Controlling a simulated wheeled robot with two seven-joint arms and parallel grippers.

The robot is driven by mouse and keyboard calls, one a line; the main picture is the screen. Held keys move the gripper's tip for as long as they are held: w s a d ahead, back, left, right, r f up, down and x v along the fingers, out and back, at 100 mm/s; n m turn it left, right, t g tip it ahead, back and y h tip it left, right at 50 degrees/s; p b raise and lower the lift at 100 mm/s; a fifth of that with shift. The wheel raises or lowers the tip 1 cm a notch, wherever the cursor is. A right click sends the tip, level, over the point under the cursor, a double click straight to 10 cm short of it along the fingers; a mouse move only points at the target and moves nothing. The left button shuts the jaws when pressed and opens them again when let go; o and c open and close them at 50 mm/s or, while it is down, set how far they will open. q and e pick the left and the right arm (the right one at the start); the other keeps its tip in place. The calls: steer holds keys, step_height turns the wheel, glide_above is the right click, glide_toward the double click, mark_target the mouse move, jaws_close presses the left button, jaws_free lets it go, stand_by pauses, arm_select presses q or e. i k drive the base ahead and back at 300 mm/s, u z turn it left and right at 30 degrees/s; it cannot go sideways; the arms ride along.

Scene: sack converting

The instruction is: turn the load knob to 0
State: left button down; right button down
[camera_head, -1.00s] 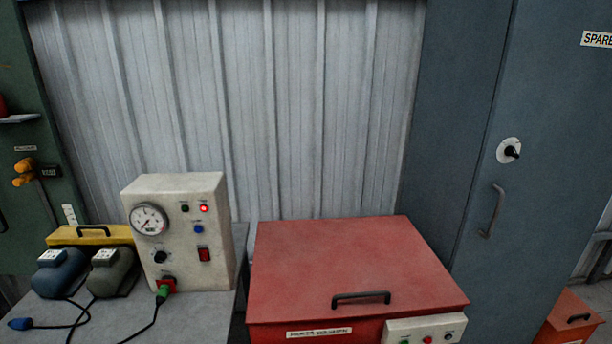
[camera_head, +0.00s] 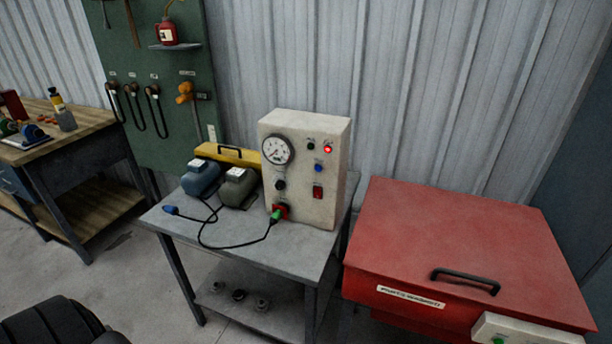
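A beige control box (camera_head: 318,150) stands on a grey metal table (camera_head: 225,228). Its front has a round gauge (camera_head: 277,150), a small black knob (camera_head: 280,185) below the gauge, a blue button (camera_head: 318,168), a lit red lamp (camera_head: 327,149) and a red rocker switch (camera_head: 318,192). A green plug (camera_head: 275,215) sits in a red socket at the lower left of the front. The black knob is likely the load knob; its label and pointer are too small to read. Neither gripper shows.
A blue motor (camera_head: 202,178), a dark grey motor (camera_head: 238,188) and a yellow case (camera_head: 225,152) stand left of the box, with cables in front. A red lidded parts washer (camera_head: 440,235) stands right. A wooden workbench (camera_head: 90,125) is at far left; bare floor lies between.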

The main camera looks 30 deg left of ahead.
mark_target(280, 185)
steer(key=z, duration=1.2)
steer(key=k, duration=0.4)
steer(key=u, duration=0.9)
